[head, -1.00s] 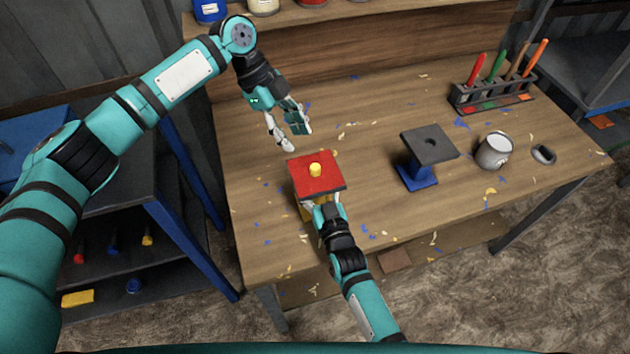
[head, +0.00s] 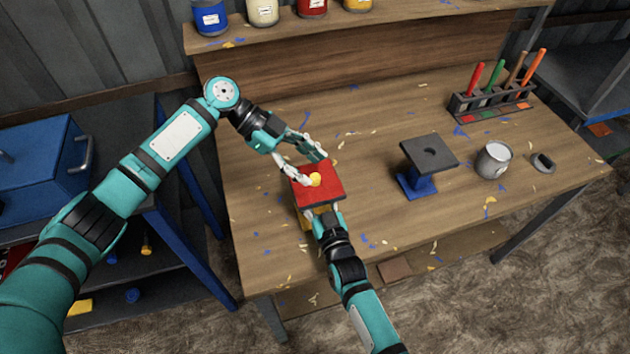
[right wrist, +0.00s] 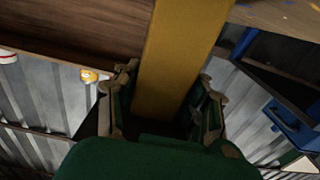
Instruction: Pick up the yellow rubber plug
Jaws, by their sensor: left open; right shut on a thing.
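The yellow rubber plug (head: 315,179) sits in the middle of a red square plate (head: 326,194) on a yellow support (head: 306,217). My left gripper (head: 314,170) is open, with its fingers reaching down at the far side of the plate, close to the plug. I cannot tell whether they touch it. My right gripper (head: 322,215) is at the near side, under the plate. In the right wrist view its fingers (right wrist: 165,110) are shut on the yellow support (right wrist: 178,60).
A black-topped blue stand (head: 428,152), a grey mug (head: 493,160) and a small dark ring (head: 543,162) stand to the right on the wooden table (head: 375,110). A rack (head: 492,101) holds colored tools. Several paint cans line the back shelf (head: 390,28). Small chips litter the tabletop.

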